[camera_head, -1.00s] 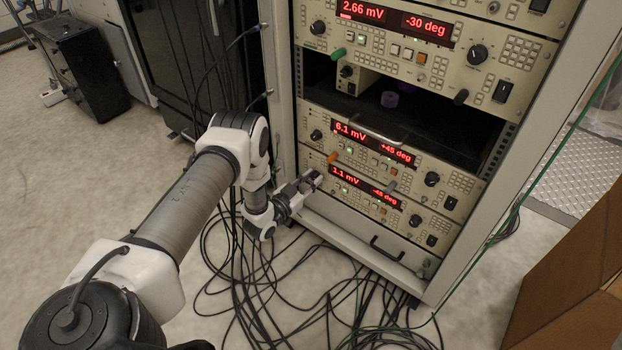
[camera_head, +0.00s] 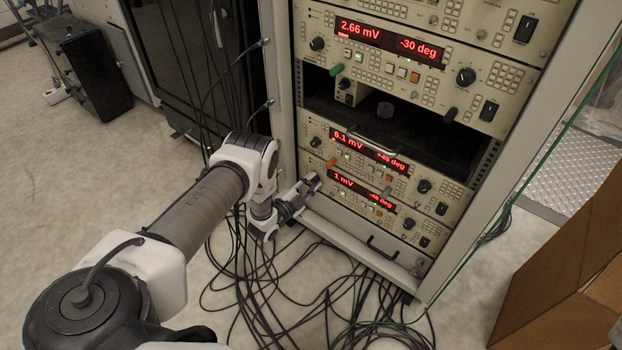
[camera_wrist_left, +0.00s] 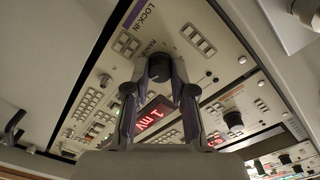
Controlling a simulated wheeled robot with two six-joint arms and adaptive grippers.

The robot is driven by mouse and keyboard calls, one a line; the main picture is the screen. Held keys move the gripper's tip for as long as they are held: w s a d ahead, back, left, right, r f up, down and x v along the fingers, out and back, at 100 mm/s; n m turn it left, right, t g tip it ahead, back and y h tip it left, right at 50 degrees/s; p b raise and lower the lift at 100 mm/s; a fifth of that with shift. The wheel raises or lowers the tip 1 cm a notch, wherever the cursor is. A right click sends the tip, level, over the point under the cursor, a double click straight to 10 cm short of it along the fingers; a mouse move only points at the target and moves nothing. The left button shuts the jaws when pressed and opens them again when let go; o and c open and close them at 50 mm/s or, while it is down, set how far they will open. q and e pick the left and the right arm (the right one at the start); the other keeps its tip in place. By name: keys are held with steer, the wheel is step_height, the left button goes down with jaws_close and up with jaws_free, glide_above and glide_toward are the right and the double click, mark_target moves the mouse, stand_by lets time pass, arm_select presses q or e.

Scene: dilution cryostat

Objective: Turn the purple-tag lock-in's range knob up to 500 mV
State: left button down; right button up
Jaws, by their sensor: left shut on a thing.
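The purple-tag lock-in is the lowest instrument in the rack; its red display (camera_head: 361,191) reads 1 mV and -45 deg. In the left wrist view the purple tag (camera_wrist_left: 133,13) lies beside the LOCK-IN lettering on the tilted cream panel. The dark range knob (camera_wrist_left: 160,66) sits by the RANGE lettering, between my fingertips. My left gripper (camera_head: 312,181) reaches the left end of this panel. In the wrist view the left gripper (camera_wrist_left: 161,85) is shut on the knob. The gripper hides the knob in the head view. My right gripper is not in view.
Another lock-in (camera_head: 369,148) reading 6.1 mV sits directly above, with an orange piece (camera_head: 331,162) near my gripper. A dark open bay (camera_head: 430,130) holds a purple object (camera_head: 385,109). Black cables (camera_head: 290,285) cover the floor below. A cardboard box (camera_head: 565,260) stands right.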

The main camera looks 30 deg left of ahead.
arm_select(q)
steer(key=shift+m+p, duration=0.5)
steer(key=shift+m, duration=0.6)
steer(key=c, duration=1)
jaws_free()
steer(key=shift+s, duration=0.1)
steer(key=s, duration=0.7)
steer(key=s+a, duration=0.1)
steer(key=s, duration=0.3)
steer(key=shift+s, duration=0.35)
steer(key=shift+r, duration=0.1)
